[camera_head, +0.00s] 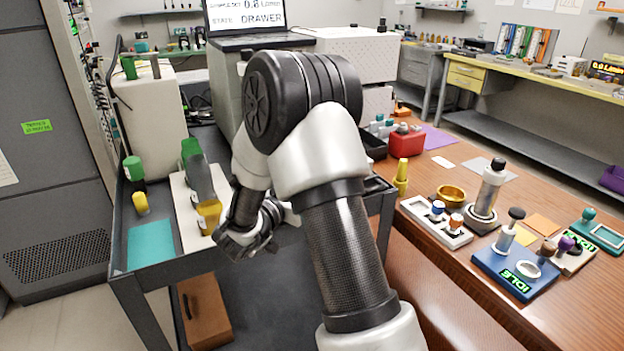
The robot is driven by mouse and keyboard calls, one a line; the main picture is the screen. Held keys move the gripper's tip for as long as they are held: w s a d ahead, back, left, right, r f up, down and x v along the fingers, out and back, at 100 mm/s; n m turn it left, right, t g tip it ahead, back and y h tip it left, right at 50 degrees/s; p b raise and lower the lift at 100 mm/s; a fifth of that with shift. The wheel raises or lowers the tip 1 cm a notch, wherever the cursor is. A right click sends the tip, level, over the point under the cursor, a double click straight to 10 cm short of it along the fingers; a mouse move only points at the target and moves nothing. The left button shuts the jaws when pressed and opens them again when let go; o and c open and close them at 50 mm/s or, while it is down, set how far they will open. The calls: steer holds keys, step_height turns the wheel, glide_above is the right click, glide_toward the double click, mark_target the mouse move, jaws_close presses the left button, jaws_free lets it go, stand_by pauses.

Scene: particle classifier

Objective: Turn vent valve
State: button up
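No part is clearly marked as the vent valve, so I cannot tell which one it is. A white panel (185,212) on the dark cart at left carries a grey cylinder with a green top (195,165) and a yellow part (208,216). My gripper (246,245) is low over the cart, just right of the yellow part. My arm covers much of the middle of the view. I cannot tell whether the gripper touches the yellow part, and its finger opening is not clear.
The cart (125,283) also bears a green-capped bottle (134,172), a yellow-capped item (140,203), a teal mat (151,245) and a large white box (152,110). A wooden table (430,262) at right holds a blue IDLE stand (515,268), a gold bowl (451,194) and a red container (406,141).

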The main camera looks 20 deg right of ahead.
steer(key=shift+w+r+m+g, duration=0.1)
steer(key=shift+m+g, duration=0.2)
steer(key=shift+g, duration=0.1)
steer(key=o, duration=1)
steer(key=shift+o, duration=0.2)
steer(key=p+v, duration=0.2)
steer(key=v, duration=1.5)
steer(key=shift+a+f+p, duration=0.2)
steer(key=shift+f+p, duration=0.2)
